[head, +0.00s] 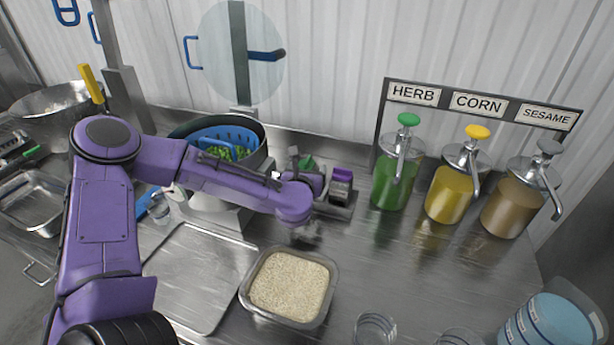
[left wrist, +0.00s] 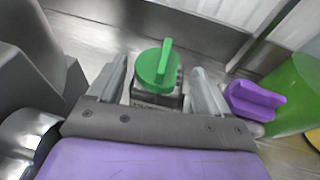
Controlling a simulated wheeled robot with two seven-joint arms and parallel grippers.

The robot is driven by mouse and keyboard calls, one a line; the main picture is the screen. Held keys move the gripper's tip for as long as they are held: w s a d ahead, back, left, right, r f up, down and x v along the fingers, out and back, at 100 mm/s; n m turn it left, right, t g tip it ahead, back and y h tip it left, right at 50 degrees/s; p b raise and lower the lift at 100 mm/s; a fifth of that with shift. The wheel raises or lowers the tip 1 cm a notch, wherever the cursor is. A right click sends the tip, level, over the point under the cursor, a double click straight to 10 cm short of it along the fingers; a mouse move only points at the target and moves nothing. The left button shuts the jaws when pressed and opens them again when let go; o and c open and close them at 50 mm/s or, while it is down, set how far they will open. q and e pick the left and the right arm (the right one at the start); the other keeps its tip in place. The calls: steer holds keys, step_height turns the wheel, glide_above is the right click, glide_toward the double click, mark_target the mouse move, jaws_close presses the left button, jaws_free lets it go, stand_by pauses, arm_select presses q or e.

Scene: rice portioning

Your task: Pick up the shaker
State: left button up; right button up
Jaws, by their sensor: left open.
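A shaker with a green knobbed lid (left wrist: 156,66) and a grey body stands between the fingers of my left gripper (left wrist: 158,80) in the left wrist view. The gripper is open, one finger on each side, and I see no clear grip. In the head view the green lid (head: 307,162) shows just behind my left gripper (head: 300,168), whose fingers are largely hidden by the arm. A second shaker with a purple lid (head: 341,176) stands just right of it, also in the left wrist view (left wrist: 254,100). My right gripper is not in view.
Herb (head: 393,180), corn (head: 448,192) and sesame (head: 512,205) pump jars stand at right. A rice container (head: 333,290) and a flat metal tray (head: 170,285) lie in front. A pot with a blue basket (head: 243,137) is behind the arm. Glasses (head: 375,328) stand at the front.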

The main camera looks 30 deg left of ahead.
arm_select(q)
steer(key=shift+x, duration=0.9)
steer(key=shift+s, duration=0.15)
steer(key=c, duration=1)
steer(key=shift+o, duration=0.2)
